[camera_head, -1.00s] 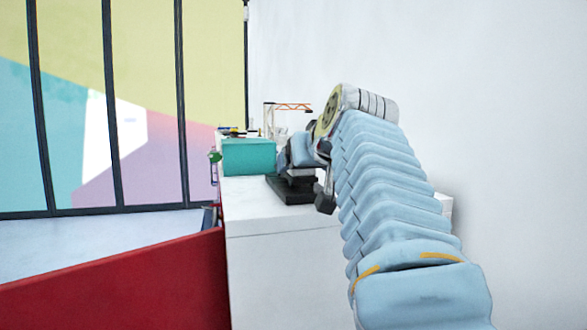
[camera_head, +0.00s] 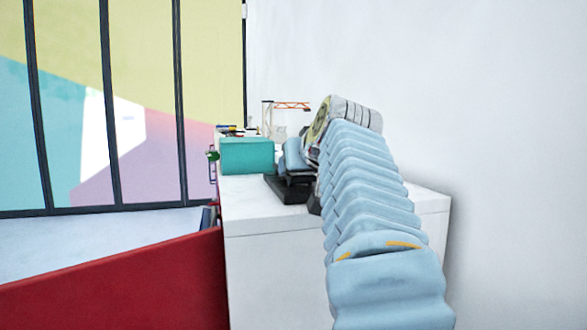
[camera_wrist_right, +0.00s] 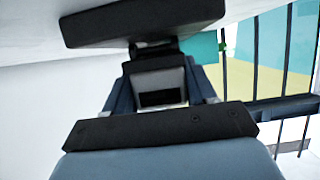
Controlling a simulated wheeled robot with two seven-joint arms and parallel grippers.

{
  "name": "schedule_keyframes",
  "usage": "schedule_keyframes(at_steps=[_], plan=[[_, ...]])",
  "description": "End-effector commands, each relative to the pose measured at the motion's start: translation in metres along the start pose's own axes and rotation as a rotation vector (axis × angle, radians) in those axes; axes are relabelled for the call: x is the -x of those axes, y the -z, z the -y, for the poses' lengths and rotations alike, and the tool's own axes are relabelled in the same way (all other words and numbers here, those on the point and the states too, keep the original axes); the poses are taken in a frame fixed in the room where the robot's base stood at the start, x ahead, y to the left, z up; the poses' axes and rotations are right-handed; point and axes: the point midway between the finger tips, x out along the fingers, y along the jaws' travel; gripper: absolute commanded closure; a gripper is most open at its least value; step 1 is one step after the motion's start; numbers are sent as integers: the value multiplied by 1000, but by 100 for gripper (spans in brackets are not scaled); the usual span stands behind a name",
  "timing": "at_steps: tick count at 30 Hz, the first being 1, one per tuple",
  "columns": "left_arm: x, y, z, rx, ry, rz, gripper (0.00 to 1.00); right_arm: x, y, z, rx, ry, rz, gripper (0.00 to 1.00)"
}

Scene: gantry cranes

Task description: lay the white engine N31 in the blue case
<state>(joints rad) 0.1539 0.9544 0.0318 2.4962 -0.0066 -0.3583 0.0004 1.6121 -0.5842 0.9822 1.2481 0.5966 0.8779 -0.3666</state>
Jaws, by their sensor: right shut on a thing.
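My right arm reaches up from the bottom right in the head view and hides part of its own far end. At that end my right gripper (camera_wrist_right: 158,95) is shut on a pale grey-white thing (camera_wrist_right: 160,77) with a dark panel, between its two fingers. No N31 mark is readable, so I cannot tell if this is the white engine. A black slab (camera_head: 285,189) is just beyond the fingers; it shows in the wrist view too (camera_wrist_right: 145,22). A teal box (camera_head: 248,156), perhaps the blue case, stands on the white counter just left of the gripper. My left gripper is not in view.
The white counter (camera_head: 290,254) stands against a white wall. Behind the teal box are a small orange and white crane (camera_head: 291,106) and several small items. A red panel (camera_head: 130,282) is at lower left. The counter's front right is clear.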

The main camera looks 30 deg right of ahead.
Motion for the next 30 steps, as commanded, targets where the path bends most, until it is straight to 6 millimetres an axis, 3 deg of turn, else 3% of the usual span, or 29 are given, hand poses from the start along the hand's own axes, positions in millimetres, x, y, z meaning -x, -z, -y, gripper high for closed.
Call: schedule_keyframes(at_steps=[8,14,23,30], plan=[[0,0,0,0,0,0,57,2,6,0,2,2,-2,92],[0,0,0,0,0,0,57,12,29,-1,0,-1,-6,92],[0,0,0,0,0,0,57,80,67,15,2,-1,-7,92],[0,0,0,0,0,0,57,134,69,33,2,2,-4,92]])
